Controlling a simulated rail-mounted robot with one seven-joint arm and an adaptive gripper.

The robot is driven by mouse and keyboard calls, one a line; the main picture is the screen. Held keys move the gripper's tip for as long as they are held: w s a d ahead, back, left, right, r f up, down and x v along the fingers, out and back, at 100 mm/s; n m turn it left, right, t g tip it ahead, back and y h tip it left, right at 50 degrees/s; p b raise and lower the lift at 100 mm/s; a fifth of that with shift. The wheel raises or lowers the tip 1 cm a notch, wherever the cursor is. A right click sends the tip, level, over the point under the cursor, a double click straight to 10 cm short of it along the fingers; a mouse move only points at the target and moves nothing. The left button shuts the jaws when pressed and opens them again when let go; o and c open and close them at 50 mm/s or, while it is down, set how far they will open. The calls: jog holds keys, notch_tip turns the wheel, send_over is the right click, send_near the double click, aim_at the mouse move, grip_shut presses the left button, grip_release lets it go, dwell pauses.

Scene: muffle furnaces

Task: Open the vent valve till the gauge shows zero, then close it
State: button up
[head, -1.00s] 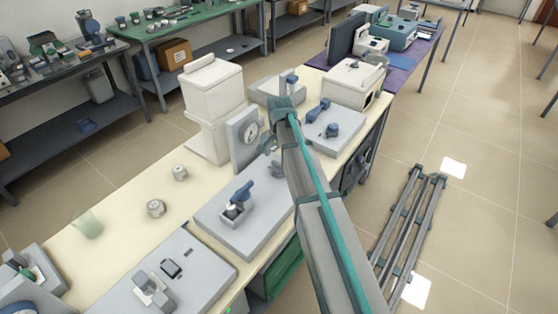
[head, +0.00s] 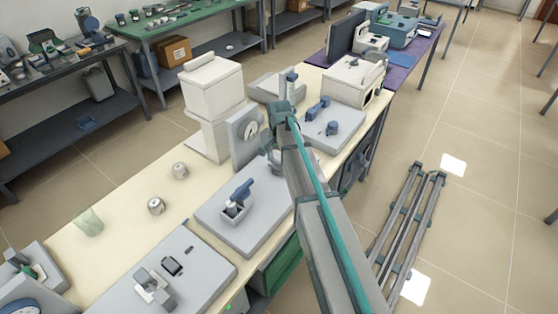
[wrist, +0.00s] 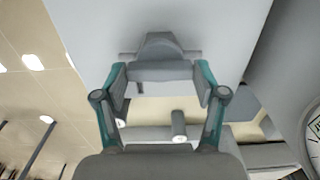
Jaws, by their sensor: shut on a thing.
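The handle's wide crosspiece lies beyond the fingertips, against a pale grey surface. In the head view my gripper (head: 273,156) is beside the gauge panel, partly hidden by my arm, which hides the valve.
A grey board (head: 270,222) with a blue-handled fitting (head: 238,199) lies in front of the gauge. A white boxy unit (head: 213,92) stands behind it. Another board (head: 345,128) with blue parts lies to the right. Two small metal pieces and a glass beaker (head: 88,222) stand left.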

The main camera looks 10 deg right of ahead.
jog(key=shift+n, duration=0.4)
jog(key=n, duration=0.3)
jog(key=shift+n+b, duration=0.3)
jog(key=shift+b, duration=0.1)
jog(key=n, duration=0.4)
jog(key=shift+n, duration=0.3)
jog(key=n, duration=0.4)
jog(key=shift+b, duration=0.4)
jog(key=n, duration=0.4)
jog(key=shift+n, duration=0.4)
jog(key=o, duration=1.1)
jog(key=shift+o, duration=0.2)
jog(key=shift+r, duration=0.15)
